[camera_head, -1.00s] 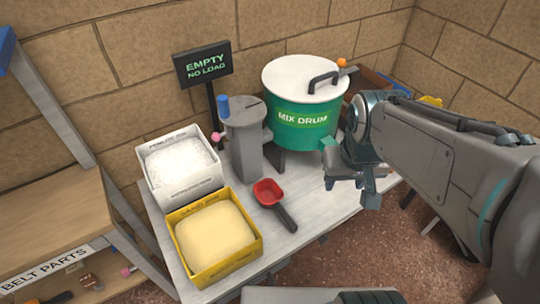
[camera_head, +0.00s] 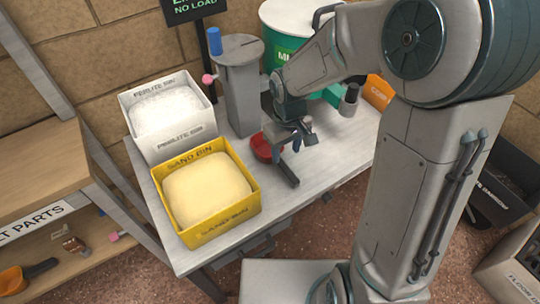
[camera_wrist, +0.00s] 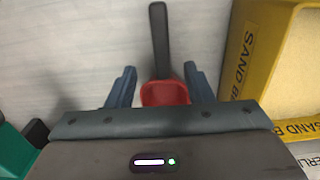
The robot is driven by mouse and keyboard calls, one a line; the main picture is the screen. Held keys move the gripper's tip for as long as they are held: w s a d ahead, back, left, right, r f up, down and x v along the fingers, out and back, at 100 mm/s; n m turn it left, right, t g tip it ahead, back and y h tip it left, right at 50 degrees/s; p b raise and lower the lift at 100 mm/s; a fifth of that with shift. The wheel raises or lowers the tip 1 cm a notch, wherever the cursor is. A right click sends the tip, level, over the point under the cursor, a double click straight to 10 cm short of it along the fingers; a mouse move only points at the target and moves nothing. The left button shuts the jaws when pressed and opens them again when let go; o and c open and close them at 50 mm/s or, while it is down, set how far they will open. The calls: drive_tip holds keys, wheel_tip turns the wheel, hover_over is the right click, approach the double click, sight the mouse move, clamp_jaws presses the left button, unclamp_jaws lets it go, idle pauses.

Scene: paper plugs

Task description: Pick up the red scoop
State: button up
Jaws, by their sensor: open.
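The red scoop (camera_head: 263,148) lies on the grey table top (camera_head: 325,158), its dark handle (camera_head: 288,174) pointing toward the front edge. My gripper (camera_head: 297,145) is low over the scoop and hides part of it in the head view. In the wrist view, my gripper (camera_wrist: 161,85) is open, with one finger on each side of the scoop (camera_wrist: 164,93). The fingers stand apart from the red bowl, and the dark handle (camera_wrist: 159,40) extends away beyond them. I cannot tell the exact height of the fingertips above the table.
The yellow sand bin (camera_head: 250,207) stands close left of the scoop, and the white perlite bin (camera_head: 172,147) stands behind it. A grey post-like device (camera_head: 242,95) and the green mix drum (camera_head: 281,47) stand at the back. Bare table lies right of the scoop.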

sight(284, 166)
wheel_tip(284, 166, down, 9)
drive_tip(key=shift+s+a+r+b, duration=0.1)
drive_tip(key=shift+b, duration=0.85)
clamp_jaws()
